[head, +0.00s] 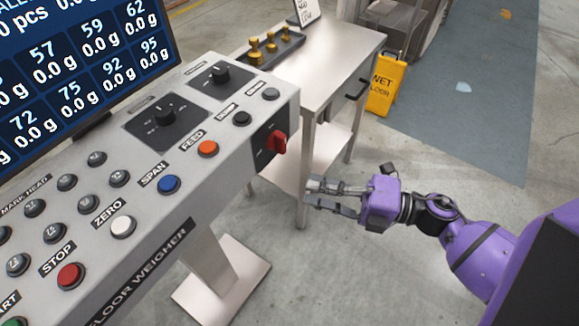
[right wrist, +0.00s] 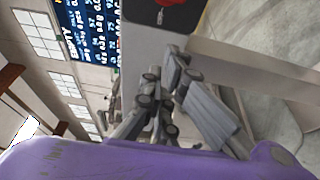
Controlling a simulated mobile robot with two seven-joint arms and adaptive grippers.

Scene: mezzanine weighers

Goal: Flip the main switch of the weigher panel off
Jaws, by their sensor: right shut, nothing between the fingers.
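The weigher panel (head: 150,225) is a grey sloped console at the left of the head view. Its main switch is a red rotary handle (head: 279,142) on a dark plate at the panel's right end. A red part of the switch (right wrist: 166,3) also shows at the top edge of the right wrist view, on the dark plate. My right gripper (head: 308,193) is shut and empty, below and a little right of the switch, apart from it. The right wrist view shows its fingers (right wrist: 168,84) close to the panel's end. My left gripper is not in view.
A display (head: 80,65) stands behind the panel, which carries several buttons and knobs. A steel table (head: 345,50) with brass weights (head: 262,48) stands behind the switch end. A yellow wet-floor sign (head: 386,82) stands beyond. The floor around my right arm is clear.

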